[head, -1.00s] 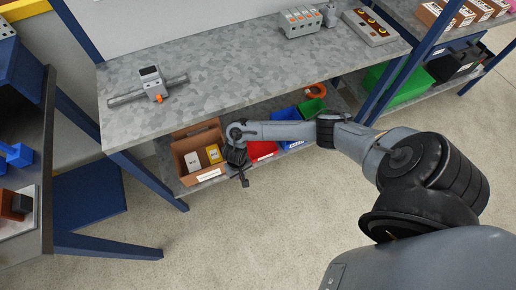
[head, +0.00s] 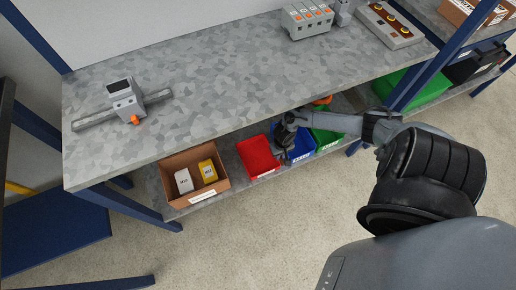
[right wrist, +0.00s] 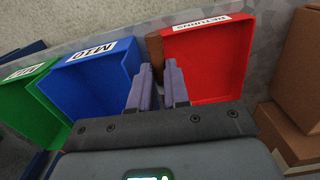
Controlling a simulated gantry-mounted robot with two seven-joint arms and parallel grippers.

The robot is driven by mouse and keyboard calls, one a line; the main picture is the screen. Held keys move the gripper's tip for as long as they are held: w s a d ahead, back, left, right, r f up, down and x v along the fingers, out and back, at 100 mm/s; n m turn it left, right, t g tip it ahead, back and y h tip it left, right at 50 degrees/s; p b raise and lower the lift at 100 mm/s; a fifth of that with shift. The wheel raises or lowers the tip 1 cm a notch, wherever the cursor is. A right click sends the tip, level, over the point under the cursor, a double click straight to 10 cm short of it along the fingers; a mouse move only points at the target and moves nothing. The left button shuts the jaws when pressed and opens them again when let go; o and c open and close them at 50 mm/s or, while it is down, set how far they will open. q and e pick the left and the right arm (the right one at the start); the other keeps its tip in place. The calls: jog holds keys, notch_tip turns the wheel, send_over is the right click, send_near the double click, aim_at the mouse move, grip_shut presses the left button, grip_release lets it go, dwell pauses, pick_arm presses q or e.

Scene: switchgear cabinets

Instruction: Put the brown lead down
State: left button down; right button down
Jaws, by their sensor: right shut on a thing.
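My right gripper (right wrist: 157,80) is shut on a brown piece, the brown lead (right wrist: 154,48), which shows between its fingertips in the right wrist view. The lead's far end reaches the gap between the red bin (right wrist: 209,60) labelled RETURNS and the blue bin (right wrist: 98,75) labelled M10. I cannot tell whether it touches either bin. In the head view the right gripper (head: 284,150) is at the lower shelf, by the red and blue bins; the lead is too small to make out there. My left gripper is not in view.
A green bin (head: 325,138) stands beside the blue one. A cardboard box (head: 164,172) with a white and a yellow box is left of the red bin. The worktop (head: 215,80) overhangs the lower shelf. The red bin looks empty.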

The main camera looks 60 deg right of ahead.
jog(key=b, duration=0.7)
send_over(258, 159)
jog(key=f, duration=0.4)
jog(key=s+f, duration=0.1)
jog(key=f, duration=0.1)
jog(key=shift+w+d+f+b, duration=0.1)
jog(key=shift+w+f+b, duration=0.1)
jog(key=shift+w+b, duration=0.3)
notch_tip(258, 159, down, 4)
jog(key=b, duration=0.3)
jog(key=c, duration=1.1)
grip_release()
jog(key=shift+r, duration=0.1)
